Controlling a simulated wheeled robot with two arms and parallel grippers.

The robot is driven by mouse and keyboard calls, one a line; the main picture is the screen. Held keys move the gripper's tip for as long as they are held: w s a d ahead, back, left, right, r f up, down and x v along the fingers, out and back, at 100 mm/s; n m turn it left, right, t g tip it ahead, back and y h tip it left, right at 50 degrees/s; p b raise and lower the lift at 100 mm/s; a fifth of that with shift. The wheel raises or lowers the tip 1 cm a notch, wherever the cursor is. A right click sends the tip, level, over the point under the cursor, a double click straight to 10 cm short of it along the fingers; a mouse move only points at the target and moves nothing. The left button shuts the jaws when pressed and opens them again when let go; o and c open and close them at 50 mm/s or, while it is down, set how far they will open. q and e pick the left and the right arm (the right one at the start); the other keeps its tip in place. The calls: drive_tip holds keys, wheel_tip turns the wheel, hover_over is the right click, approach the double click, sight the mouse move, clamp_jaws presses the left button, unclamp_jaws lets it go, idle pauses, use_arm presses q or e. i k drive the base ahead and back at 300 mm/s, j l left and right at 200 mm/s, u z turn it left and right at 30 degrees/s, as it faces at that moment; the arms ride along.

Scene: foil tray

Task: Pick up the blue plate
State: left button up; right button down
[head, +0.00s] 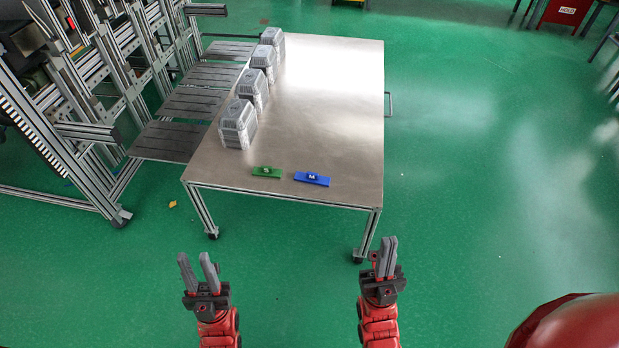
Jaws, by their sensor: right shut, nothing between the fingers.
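The blue plate (312,179) lies flat on the near end of the metal table (335,110), close to its front edge. It has a small raised block with a white letter on top. A similar green plate (267,172) lies just to its left, apart from it. My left gripper (197,256) is in front of the table at the lower left, its fingers spread apart and empty. My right gripper (387,243) is in front of the table's near right corner, its fingers close together with nothing held. Both grippers are apart from the plates.
Several grey boxes (238,123) stand in a row along the table's left edge. Dark slatted shelves and a metal frame (80,130) adjoin the left side. The right half of the table top is clear. Open green floor (480,170) lies to the right.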

sight(308, 177)
drive_tip(key=i+j+z, duration=0.2)
drive_tip(key=i+j, duration=0.25)
drive_tip(key=i+j+z, duration=0.15)
drive_tip(key=i+j, duration=0.35)
drive_tip(key=i+j+z, duration=0.2)
drive_tip(key=i+j, duration=0.2)
drive_tip(key=j, duration=0.2)
